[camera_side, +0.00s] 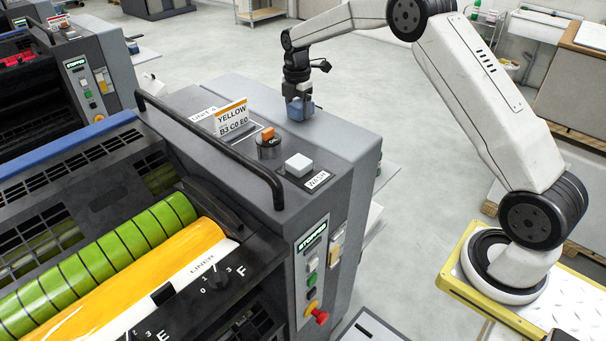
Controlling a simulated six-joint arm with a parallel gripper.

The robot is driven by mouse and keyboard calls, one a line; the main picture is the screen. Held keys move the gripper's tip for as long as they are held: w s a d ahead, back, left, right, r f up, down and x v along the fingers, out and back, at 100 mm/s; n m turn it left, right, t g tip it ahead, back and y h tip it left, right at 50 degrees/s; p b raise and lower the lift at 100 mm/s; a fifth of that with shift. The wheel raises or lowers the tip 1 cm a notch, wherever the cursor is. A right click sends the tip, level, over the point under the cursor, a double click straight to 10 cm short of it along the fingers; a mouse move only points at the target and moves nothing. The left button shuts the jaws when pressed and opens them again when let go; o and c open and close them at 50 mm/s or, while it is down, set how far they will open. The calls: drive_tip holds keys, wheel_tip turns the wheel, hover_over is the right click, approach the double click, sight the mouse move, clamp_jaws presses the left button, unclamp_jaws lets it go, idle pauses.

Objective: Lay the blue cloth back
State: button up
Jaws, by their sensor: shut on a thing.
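My gripper (298,97) points down over the back right part of the grey press unit's top (335,140). It is shut on the blue cloth (303,109), a small folded-looking blue piece at the fingertips. The fingers hide part of the cloth. I cannot tell whether the cloth touches the top or hangs just above it.
On the unit stand a YELLOW sign (232,117), a round black holder with an orange piece (268,143), a white WASH block (298,165) and a black handrail (215,147). Green and yellow rollers (150,228) lie open at lower left. The top's right side is bare.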

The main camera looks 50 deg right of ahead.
sight(297, 107)
drive_tip(key=shift+f, duration=0.4)
drive_tip(key=o, duration=1.1)
drive_tip(key=shift+r, duration=0.1)
wheel_tip(297, 107, up, 12)
drive_tip(key=shift+r, duration=0.1)
drive_tip(key=shift+a, duration=0.1)
idle(0.3)
drive_tip(key=s+a+f+m, duration=0.2)
drive_tip(key=s+m, duration=0.1)
drive_tip(key=s+a+f+m+t, duration=0.1)
drive_tip(key=s+a+f+m, duration=0.1)
drive_tip(key=s+a+m, duration=0.1)
drive_tip(key=s+a+f+m, duration=0.2)
drive_tip(key=s+m, duration=0.1)
drive_tip(key=s, duration=0.2)
drive_tip(key=shift+s+a, duration=0.15)
drive_tip(key=shift+a, duration=0.25)
drive_tip(key=s+a+f+m, duration=0.1)
drive_tip(key=s+f+m, duration=0.1)
drive_tip(key=s, duration=0.3)
drive_tip(key=s+a+f+m+t, duration=0.1)
drive_tip(key=s+a+f+m, duration=0.1)
drive_tip(key=s+m, duration=0.2)
drive_tip(key=s+a+f+m, duration=0.1)
drive_tip(key=s+f+m, duration=0.1)
drive_tip(key=s, duration=0.6)
drive_tip(key=shift+s+a+f+m+t, duration=0.1)
drive_tip(key=shift+a+f+m+t, duration=0.25)
drive_tip(key=shift+m, duration=0.15)
